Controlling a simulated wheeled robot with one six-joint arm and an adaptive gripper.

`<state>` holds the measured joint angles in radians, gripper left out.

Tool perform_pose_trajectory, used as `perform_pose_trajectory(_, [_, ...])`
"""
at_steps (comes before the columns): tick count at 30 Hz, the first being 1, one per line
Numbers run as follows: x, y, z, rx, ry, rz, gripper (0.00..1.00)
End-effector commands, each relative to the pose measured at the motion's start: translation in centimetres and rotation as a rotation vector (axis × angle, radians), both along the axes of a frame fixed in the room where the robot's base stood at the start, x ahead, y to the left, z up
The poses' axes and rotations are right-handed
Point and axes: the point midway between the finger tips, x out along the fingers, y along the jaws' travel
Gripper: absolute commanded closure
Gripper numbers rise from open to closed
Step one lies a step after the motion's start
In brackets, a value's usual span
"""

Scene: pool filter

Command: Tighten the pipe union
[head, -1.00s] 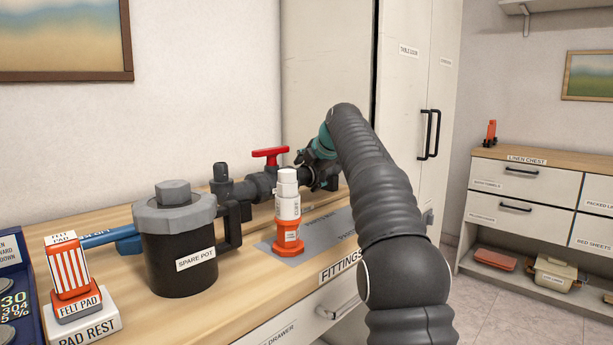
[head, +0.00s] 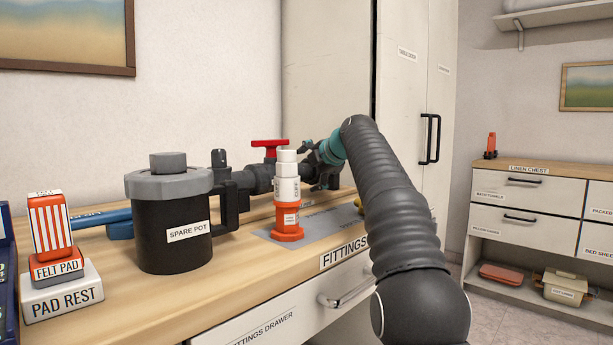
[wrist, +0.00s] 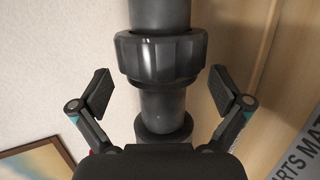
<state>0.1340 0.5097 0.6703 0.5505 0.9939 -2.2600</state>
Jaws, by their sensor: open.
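The pipe union shows in the wrist view as a black ribbed nut (wrist: 161,55) around a dark grey pipe (wrist: 161,105). My gripper (wrist: 160,93) is open, with one finger on each side of the pipe. The fingertips are apart from both pipe and nut, and the nut lies just beyond them. In the head view my gripper (head: 322,165) is at the pipe run behind the white and orange fitting, and my arm hides part of it. The union nut is hard to make out there.
A red-handled valve (head: 269,148) sits left of my gripper. A white and orange fitting (head: 287,190) stands in front on the grey mat (head: 325,228). A spare pot (head: 172,230) and a pad rest (head: 62,292) stand left. A tall cabinet (head: 405,110) is behind.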

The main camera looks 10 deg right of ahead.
Motion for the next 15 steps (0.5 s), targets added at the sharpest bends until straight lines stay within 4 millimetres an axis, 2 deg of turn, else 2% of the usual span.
perform_pose_trajectory(7, [-0.3,-0.1,0.1,-0.001,0.002,0.0,0.0])
perform_pose_trajectory(15, [-2.1,-0.9,0.9,-0.001,0.002,0.0,0.0])
